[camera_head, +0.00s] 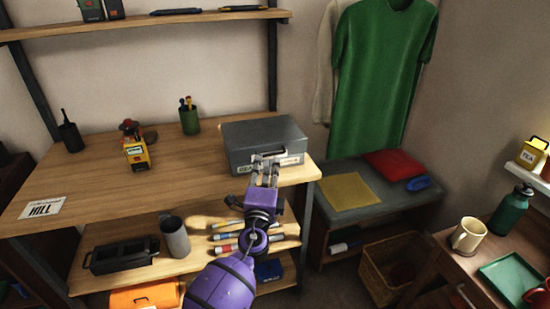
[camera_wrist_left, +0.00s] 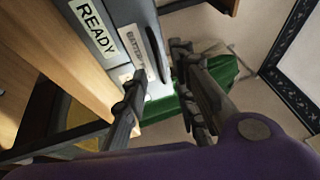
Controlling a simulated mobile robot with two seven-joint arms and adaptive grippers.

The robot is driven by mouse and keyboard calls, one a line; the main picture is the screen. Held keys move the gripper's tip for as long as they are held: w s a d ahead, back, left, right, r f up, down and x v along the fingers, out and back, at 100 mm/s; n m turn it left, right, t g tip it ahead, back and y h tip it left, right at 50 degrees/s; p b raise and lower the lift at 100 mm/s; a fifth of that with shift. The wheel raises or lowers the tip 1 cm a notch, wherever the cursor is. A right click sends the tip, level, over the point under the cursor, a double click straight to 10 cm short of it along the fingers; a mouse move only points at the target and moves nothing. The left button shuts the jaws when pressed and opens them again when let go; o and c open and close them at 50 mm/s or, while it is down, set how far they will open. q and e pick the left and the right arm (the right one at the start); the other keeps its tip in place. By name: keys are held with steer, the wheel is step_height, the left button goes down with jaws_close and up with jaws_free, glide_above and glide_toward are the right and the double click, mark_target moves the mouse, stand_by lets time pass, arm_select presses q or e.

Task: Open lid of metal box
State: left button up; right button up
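A grey metal box (camera_head: 262,142) stands at the right end of the wooden workbench, its lid closed. Its front carries light labels; one reads READY in the left wrist view (camera_wrist_left: 97,28). A dark handle or latch (camera_wrist_left: 154,56) sits on that front. My purple left gripper (camera_head: 265,163) is at the front of the box, and its fingers partly cover it. In the left wrist view the fingers (camera_wrist_left: 160,65) are apart, close to the box front near the dark handle. I cannot tell whether they touch it. My right gripper is not in view.
The workbench (camera_head: 90,185) holds a yellow-and-red device (camera_head: 136,150), a green pen cup (camera_head: 189,121) and a HILL card (camera_head: 42,208). A grey bench (camera_head: 375,200) with yellow and red cloths stands right of it. A shelf with markers lies below.

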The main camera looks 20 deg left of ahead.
mark_target(270, 159)
arm_select(q)
steer(key=x, duration=0.4)
steer(key=shift+w, duration=0.4)
steer(key=shift+c, duration=0.4)
jaws_close()
